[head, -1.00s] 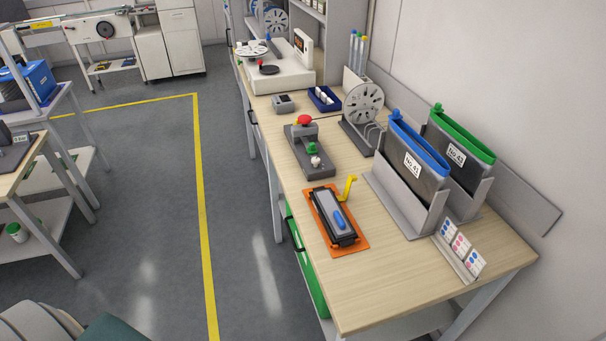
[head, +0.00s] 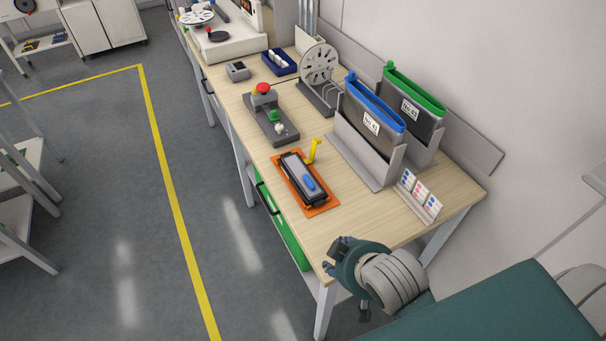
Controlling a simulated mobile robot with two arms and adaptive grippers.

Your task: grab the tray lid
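The tray lid (head: 295,171) is a grey plate with a blue handle (head: 309,183) on top. It lies on a dark tray on an orange mat (head: 318,210), near the front edge of the bench. A yellow lever (head: 313,149) stands up beside it. My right arm comes in from the lower right, and its gripper (head: 338,254) is at the near end of the bench, in front of and apart from the lid. Its fingers are small and partly hidden, so their opening is unclear. My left gripper is out of view.
A grey fixture with a red button (head: 263,88) stands beyond the mat. Blue and green-rimmed pouches (head: 362,119) in grey holders and a card rack (head: 419,195) stand to the right. The bench top (head: 350,218) between the mat and the near end is clear.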

